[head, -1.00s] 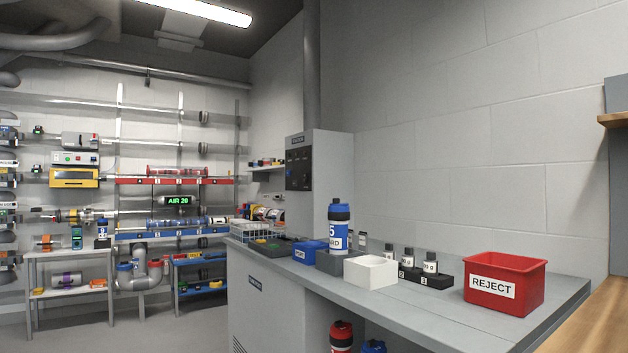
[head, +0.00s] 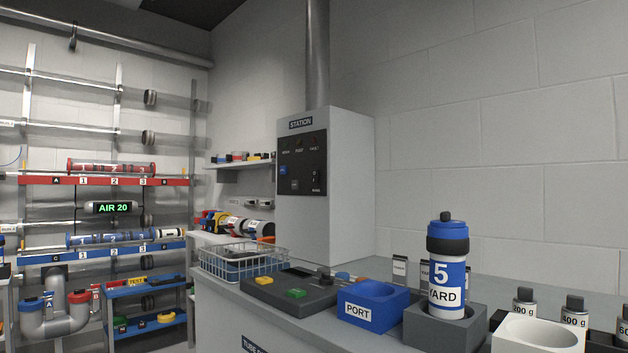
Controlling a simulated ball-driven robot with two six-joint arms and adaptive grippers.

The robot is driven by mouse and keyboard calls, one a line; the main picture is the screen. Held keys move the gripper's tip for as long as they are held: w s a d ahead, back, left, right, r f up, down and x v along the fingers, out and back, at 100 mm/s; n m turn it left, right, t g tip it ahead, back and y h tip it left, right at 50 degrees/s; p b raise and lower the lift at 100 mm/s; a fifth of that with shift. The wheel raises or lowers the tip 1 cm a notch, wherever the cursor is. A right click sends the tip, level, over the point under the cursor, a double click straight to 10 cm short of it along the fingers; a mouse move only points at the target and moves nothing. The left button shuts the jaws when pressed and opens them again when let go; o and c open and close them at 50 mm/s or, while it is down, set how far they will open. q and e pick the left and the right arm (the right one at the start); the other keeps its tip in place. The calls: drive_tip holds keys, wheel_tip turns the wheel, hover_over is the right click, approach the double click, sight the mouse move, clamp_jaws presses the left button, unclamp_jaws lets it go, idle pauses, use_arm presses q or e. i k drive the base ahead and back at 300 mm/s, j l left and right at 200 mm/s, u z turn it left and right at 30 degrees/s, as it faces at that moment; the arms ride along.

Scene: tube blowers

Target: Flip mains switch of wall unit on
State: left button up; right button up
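A grey cabinet labelled STATION (head: 350,190) stands against the wall behind the bench, with a pipe rising from its top. Its front carries a black control panel (head: 303,160) with a row of small marked items along the top, blue and dark buttons at lower left and a small switch (head: 316,177) at lower right. The lettering is too small to read, so I cannot tell for sure whether this is the mains switch or which way it is set. Neither of my grippers is in view.
The grey bench holds a wire basket (head: 242,262), a dark pad with coloured buttons (head: 288,289), a blue PORT box (head: 374,303) and a blue-and-white canister (head: 448,266) in a grey holder (head: 445,330). Shelves with tubes (head: 110,180) fill the left. Floor shows at lower left.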

sight(315, 173)
drive_tip(key=i+j, duration=0.4)
drive_tip(key=i+j+z, duration=0.1)
drive_tip(key=i+j, duration=0.65)
drive_tip(key=j, duration=0.2)
drive_tip(key=i+j+z, duration=0.1)
drive_tip(key=i+j, duration=0.6)
drive_tip(key=j, duration=0.25)
drive_tip(key=l+z, duration=0.05)
